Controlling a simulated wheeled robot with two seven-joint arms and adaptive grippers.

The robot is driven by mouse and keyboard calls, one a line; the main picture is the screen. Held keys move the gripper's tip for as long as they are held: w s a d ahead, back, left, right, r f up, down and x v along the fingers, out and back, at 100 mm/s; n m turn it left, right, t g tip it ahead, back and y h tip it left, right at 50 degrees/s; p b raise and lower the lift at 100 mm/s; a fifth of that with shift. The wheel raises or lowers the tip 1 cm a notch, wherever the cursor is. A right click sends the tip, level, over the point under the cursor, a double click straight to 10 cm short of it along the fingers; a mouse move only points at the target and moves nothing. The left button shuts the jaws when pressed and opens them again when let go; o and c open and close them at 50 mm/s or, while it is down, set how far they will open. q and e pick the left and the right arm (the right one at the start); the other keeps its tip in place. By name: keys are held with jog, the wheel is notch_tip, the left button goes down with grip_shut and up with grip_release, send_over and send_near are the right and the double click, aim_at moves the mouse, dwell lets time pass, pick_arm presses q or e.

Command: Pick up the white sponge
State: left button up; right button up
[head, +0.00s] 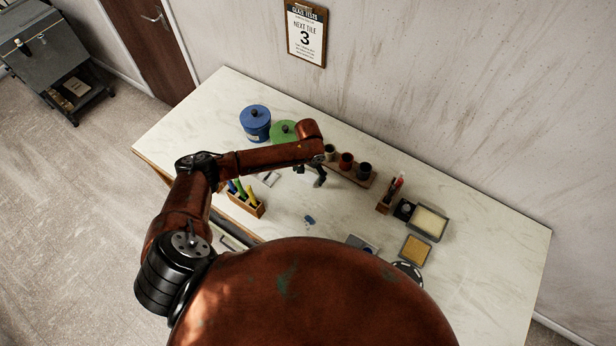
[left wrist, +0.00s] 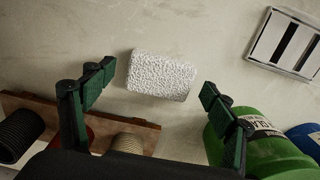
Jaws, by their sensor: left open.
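The white sponge (left wrist: 161,76) is a pale, rough-textured block lying on the light worktop in the left wrist view. My left gripper (left wrist: 158,82) is open, with its green fingertips apart on either side of the sponge in that view. The sponge looks beyond the fingertips and not held. In the head view my left gripper (head: 319,180) hangs over the worktop in front of the wooden cup rack. I cannot make out the sponge in the head view; the arm and gripper may hide it. My right gripper is not in view.
A green canister (head: 282,131) and a blue canister (head: 255,120) stand behind my left arm. A wooden rack (head: 361,181) holds cups beside the gripper. A tool box (head: 247,206) stands at left, and a tray (head: 429,222) lies at right. The worktop's right end is clear.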

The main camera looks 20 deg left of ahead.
aim_at(308, 175)
pick_arm(q)
jog(key=c, duration=1)
jog(key=shift+r, duration=0.1)
jog(key=shift+r, duration=0.25)
notch_tip(308, 175, up, 2)
jog(key=shift+r, duration=0.15)
jog(key=s+d+r, duration=0.2)
jog(key=s+r, duration=0.1)
jog(key=s, duration=0.1)
jog(key=s+d+r, duration=0.2)
jog(key=s+r, duration=0.1)
jog(key=s, duration=0.1)
jog(key=s+d+r+b, duration=0.1)
jog(key=s+d+r, duration=0.1)
jog(key=s+r, duration=0.2)
jog(key=shift+s+d, duration=0.2)
jog(key=shift+d, duration=0.1)
